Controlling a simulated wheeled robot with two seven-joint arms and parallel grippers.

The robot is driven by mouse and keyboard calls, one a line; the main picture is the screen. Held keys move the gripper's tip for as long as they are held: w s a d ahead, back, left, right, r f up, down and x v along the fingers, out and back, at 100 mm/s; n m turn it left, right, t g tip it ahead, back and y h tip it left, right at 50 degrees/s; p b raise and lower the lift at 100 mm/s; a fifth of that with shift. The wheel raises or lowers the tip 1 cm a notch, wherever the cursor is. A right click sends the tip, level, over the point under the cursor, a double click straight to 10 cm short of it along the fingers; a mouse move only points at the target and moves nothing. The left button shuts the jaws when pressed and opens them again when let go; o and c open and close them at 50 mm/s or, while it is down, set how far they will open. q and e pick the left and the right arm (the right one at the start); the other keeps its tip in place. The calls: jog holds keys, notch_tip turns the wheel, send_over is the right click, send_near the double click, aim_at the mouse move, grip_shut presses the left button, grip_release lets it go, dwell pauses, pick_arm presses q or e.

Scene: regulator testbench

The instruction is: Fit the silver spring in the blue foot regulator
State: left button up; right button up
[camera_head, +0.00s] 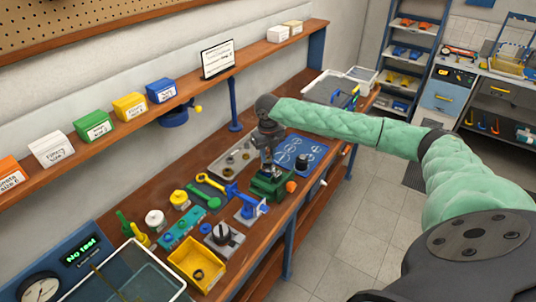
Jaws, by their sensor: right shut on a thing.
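My right gripper (267,160) points straight down over a green vise-like holder (270,187) on the wooden bench. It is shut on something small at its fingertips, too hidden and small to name. I cannot tell whether the held thing touches what is in the holder. The silver spring cannot be made out for certain. A blue part on a grey block (250,209) stands just left of the holder; I cannot tell if it is the blue foot regulator. My left gripper is not in view.
A yellow bin (196,265), a teal rack (182,229) and a grey parts tray (235,158) stand left of the holder. A blue mat (303,153) with a dark round part lies to its right. A shelf with coloured boxes (95,126) runs above.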

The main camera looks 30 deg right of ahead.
jog(key=shift+f, duration=0.1)
dwell(0.5)
jog(key=o, duration=1)
jog(key=shift+o, duration=0.6)
jog(key=o, duration=0.4)
jog(key=shift+p, duration=0.3)
jog(key=shift+r+p, duration=1.05)
jog(key=shift+r, duration=0.3)
jog(key=shift+r+p, duration=0.35)
jog(key=shift+r, duration=2.3)
